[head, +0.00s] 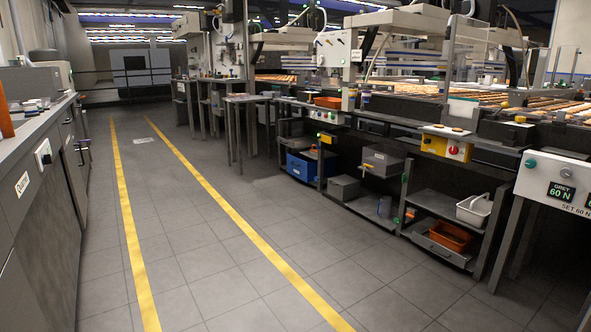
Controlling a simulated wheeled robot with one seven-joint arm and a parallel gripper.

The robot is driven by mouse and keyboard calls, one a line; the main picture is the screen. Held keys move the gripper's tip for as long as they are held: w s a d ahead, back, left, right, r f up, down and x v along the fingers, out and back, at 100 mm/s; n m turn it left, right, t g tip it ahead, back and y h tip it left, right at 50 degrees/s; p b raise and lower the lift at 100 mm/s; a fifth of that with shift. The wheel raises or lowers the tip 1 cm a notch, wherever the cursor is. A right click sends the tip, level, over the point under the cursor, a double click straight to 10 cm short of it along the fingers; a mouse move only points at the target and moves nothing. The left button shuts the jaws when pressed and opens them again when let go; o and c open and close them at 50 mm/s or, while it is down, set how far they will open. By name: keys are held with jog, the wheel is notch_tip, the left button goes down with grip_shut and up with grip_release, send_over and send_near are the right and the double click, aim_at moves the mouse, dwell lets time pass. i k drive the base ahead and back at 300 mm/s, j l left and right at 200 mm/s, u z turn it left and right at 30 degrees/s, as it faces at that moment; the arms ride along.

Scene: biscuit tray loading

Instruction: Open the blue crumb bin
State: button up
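A blue bin (301,167) stands low under the production line bench, right of the picture's middle and some way off. Its front faces the aisle. It is small in view, and I cannot tell whether it has a lid or whether it is open. My gripper is not in view.
A tiled aisle with two yellow lines (205,190) runs clear ahead. A grey counter (45,150) borders the left. On the right are a grey box (343,188), an orange crate (450,236), a white basket (474,209) and a control panel (558,188). A table (248,98) stands beyond the bin.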

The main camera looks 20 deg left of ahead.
aim_at(304, 168)
jog(key=i+u, duration=0.2)
jog(key=u, duration=0.3)
jog(key=i+j+u, duration=0.25)
jog(key=i, duration=0.35)
jog(key=i+u, duration=0.3)
jog(key=i, duration=0.25)
jog(key=i+l+u, duration=0.25)
jog(key=i, duration=0.35)
jog(key=i+l+u, duration=0.1)
jog(key=i+u, duration=0.2)
jog(key=i, duration=0.3)
jog(key=i+z, duration=0.1)
jog(key=i, duration=0.4)
jog(key=i+j, duration=0.15)
jog(key=i, duration=0.35)
jog(key=i+j+z, duration=0.15)
jog(key=i, duration=0.35)
jog(key=i+j+z, duration=0.1)
jog(key=i, duration=0.4)
jog(key=i+l+z, duration=0.25)
jog(key=i, duration=0.45)
jog(key=i+z, duration=0.25)
jog(key=i, duration=0.5)
jog(key=i+z, duration=0.25)
jog(key=i, duration=0.5)
jog(key=i+j+z, duration=0.25)
jog(key=i, duration=0.45)
